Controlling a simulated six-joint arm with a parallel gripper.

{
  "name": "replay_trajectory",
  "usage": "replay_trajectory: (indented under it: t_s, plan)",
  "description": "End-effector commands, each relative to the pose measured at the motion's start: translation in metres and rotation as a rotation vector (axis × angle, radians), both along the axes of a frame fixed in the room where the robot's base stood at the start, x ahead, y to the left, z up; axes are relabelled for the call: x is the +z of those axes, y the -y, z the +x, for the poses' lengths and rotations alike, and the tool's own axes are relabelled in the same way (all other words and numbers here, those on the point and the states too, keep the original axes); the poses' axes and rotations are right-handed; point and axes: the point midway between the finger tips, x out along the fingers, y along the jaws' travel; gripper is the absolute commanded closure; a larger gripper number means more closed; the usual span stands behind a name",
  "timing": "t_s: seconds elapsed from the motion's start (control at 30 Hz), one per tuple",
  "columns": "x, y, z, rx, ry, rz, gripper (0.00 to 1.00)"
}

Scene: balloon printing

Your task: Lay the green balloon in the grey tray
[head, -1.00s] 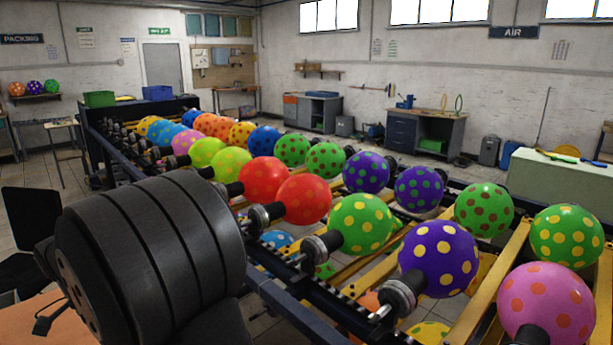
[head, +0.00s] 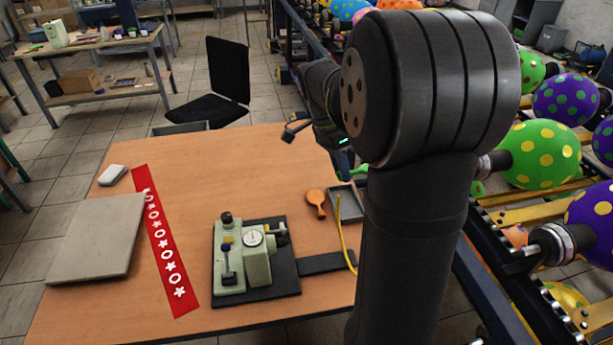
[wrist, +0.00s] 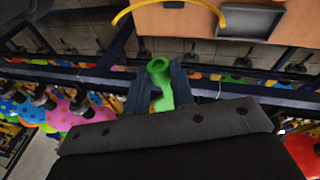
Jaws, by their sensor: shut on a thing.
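The limp green balloon (wrist: 159,82) is between the two fingers of my gripper (wrist: 157,86) in the wrist view, its round open mouth pointing up in the picture. In the head view a bit of the green balloon (head: 362,170) shows beside my gripper (head: 345,162), partly behind my arm. The shallow grey tray (head: 348,205) lies at the right edge of the table, partly hidden by my arm. The gripper is beyond the tray in the head view. The tray (wrist: 246,20) is at the upper right of the wrist view, apart from the balloon.
An orange limp balloon (head: 316,203) and a yellow curved strip (head: 346,247) lie by the tray. A pale green device (head: 245,262) stands on the table (head: 240,165). The conveyor with inflated dotted balloons (head: 538,153) runs along the right.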

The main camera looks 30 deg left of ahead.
Motion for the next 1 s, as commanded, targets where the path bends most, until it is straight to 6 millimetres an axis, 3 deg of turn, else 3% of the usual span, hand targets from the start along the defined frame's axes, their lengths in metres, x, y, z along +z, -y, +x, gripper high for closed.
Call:
replay_trajectory:
  t_s: [0.03, 0.2, 0.5, 0.8, 1.0]
  plan:
    - [0.002, 0.017, 0.018, 0.018, 0.004, 0.005, 0.96]
    - [0.009, 0.069, 0.064, 0.12, 0.014, 0.021, 0.96]
    - [0.023, 0.17, 0.123, 0.286, 0.027, 0.047, 0.96]
    - [0.036, 0.264, 0.154, 0.428, 0.032, 0.071, 0.96]
    - [0.042, 0.303, 0.161, 0.485, 0.033, 0.083, 0.96]
